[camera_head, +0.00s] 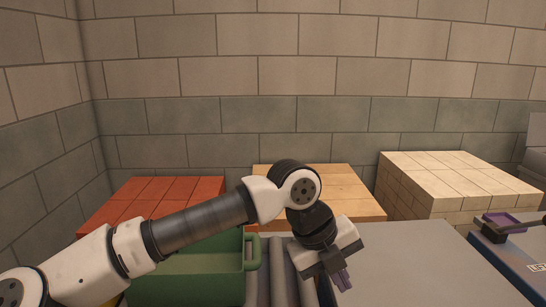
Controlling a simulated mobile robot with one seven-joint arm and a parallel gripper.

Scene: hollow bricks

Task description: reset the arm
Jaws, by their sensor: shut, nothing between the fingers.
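My arm reaches in from the lower left, bends at a joint in the middle of the head view, and points down. My gripper (342,281) hangs at its end over the grey surface (420,262), with its narrow purplish fingers together and nothing between them. How high the fingertips are above the surface I cannot tell.
A green bin (190,277) stands left of my gripper, partly behind my arm. Red bricks (150,190), orange-tan bricks (345,182) and a taller cream brick stack (455,180) line the block wall (230,110). A blue case (515,262) with a purple tray (503,222) is at right.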

